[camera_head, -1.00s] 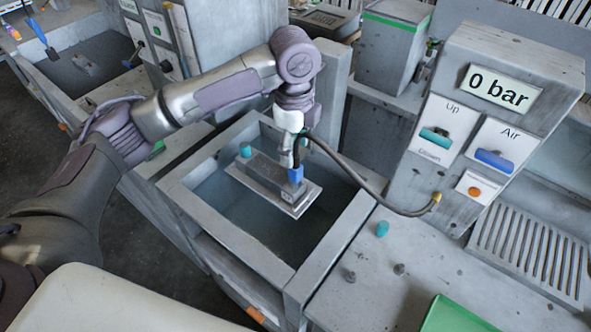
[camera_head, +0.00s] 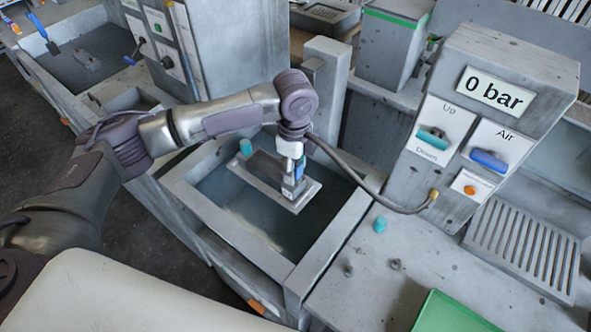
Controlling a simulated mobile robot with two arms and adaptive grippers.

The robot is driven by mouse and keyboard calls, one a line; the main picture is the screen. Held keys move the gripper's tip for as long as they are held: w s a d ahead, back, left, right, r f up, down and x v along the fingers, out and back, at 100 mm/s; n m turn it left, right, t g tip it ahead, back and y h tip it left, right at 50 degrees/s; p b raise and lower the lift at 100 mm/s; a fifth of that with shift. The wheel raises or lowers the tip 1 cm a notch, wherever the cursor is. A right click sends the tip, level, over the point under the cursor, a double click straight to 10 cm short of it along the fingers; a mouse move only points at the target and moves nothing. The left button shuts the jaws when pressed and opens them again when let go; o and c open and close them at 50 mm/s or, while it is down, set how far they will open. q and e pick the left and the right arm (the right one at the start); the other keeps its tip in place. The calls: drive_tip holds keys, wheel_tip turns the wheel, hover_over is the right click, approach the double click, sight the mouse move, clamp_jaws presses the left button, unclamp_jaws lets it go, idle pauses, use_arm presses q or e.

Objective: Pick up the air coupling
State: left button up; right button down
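The blue air coupling (camera_head: 300,170) is at the hose end, on the front end of the grey blower housing (camera_head: 262,172). The housing lies on a flat plate over the tank. My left gripper (camera_head: 290,172) points down at the coupling, its fingers against or around it and hiding part of it. I cannot tell whether the fingers are closed on it. A dark hose (camera_head: 350,172) runs from the coupling area to a brass fitting on the control panel (camera_head: 455,130). My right gripper is not in view.
The tank rim (camera_head: 322,262) surrounds the housing. A teal plug (camera_head: 246,147) stands at the housing's far end, and another teal plug (camera_head: 380,224) stands on the bench. The panel reads 0 bar. A green tray (camera_head: 450,315) and a slotted grate (camera_head: 525,245) are at the right.

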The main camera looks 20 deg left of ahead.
sight(300, 165)
use_arm(q)
clamp_jaws()
drive_tip(key=shift+w+r, duration=0.1)
drive_tip(key=shift+r, duration=0.4)
drive_tip(key=r+b, duration=0.1)
drive_tip(key=d+r+b, duration=0.1)
drive_tip(key=r, duration=0.1)
drive_tip(key=shift+r, duration=0.25)
drive_tip(key=s+d+r+b, duration=0.2)
drive_tip(key=d+r, duration=0.4)
drive_tip(key=d, duration=0.4)
drive_tip(key=shift+d+r+b, duration=0.3)
drive_tip(key=shift+a, duration=0.1)
